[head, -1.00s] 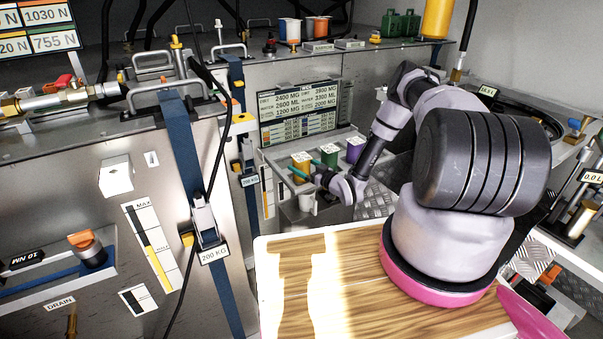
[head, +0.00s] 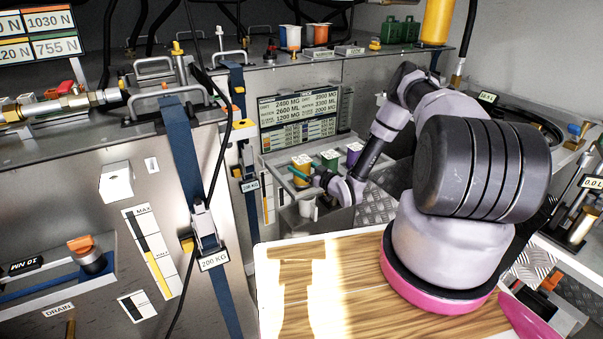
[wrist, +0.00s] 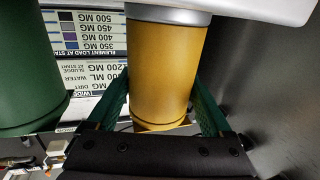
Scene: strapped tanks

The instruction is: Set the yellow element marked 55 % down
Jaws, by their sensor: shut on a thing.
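The yellow element (head: 302,171) is a cylinder with a pale, holed top, at the left end of a short row on the grey shelf. My gripper (head: 309,169) has its teal fingers on either side of it. In the wrist view the yellow element (wrist: 168,62) fills the space between the fingers, with a grey band at one end and a white surface beyond. It looks upright. I cannot tell whether its base touches the shelf. Its 55 % mark is not readable.
A green element (head: 330,160) and a purple element (head: 354,154) stand to the right of the yellow one. A label board (head: 298,112) is behind them. A white cup-like part (head: 307,208) is below the shelf's front. A wooden-topped surface (head: 300,300) lies nearer.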

